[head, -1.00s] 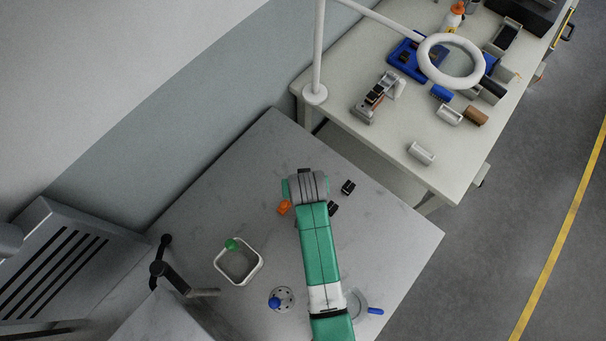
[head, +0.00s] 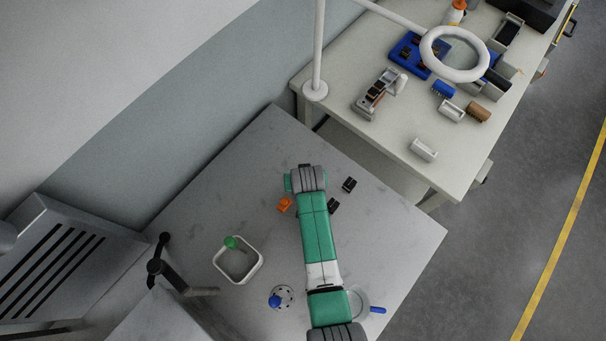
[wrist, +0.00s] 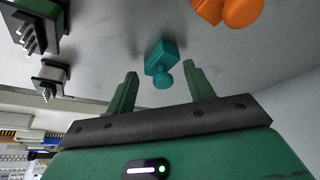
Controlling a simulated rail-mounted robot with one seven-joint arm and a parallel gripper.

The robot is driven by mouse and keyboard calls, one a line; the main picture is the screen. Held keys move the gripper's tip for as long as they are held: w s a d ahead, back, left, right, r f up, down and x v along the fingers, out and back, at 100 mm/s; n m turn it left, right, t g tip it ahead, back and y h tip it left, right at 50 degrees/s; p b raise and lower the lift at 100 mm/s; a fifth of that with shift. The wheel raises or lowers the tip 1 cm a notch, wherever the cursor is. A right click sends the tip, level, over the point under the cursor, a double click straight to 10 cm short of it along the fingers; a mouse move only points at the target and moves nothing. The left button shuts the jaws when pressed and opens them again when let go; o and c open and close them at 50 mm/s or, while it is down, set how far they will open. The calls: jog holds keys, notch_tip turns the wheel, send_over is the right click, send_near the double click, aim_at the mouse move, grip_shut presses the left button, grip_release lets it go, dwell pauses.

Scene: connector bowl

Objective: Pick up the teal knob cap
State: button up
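The teal knob cap (wrist: 161,57) shows in the wrist view as a small block with a round knob. It lies on the grey table just beyond my gripper (wrist: 160,72), in line with the gap between its fingers. The fingers are open, one to each side of the knob end, and nothing is held. I cannot tell whether the knob is inside the gap or still beyond the tips. In the head view my arm hides the cap and the fingers.
An orange piece (wrist: 228,10) lies close by, also in the head view (head: 285,204). Black connectors (head: 349,184) (head: 333,206) lie right of my arm. A white square bowl (head: 218,266) holding a green piece, and a round grey piece with a blue knob (head: 275,300), stand nearer.

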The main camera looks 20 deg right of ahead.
jog(key=c, duration=0.9)
jog(key=shift+c, duration=0.2)
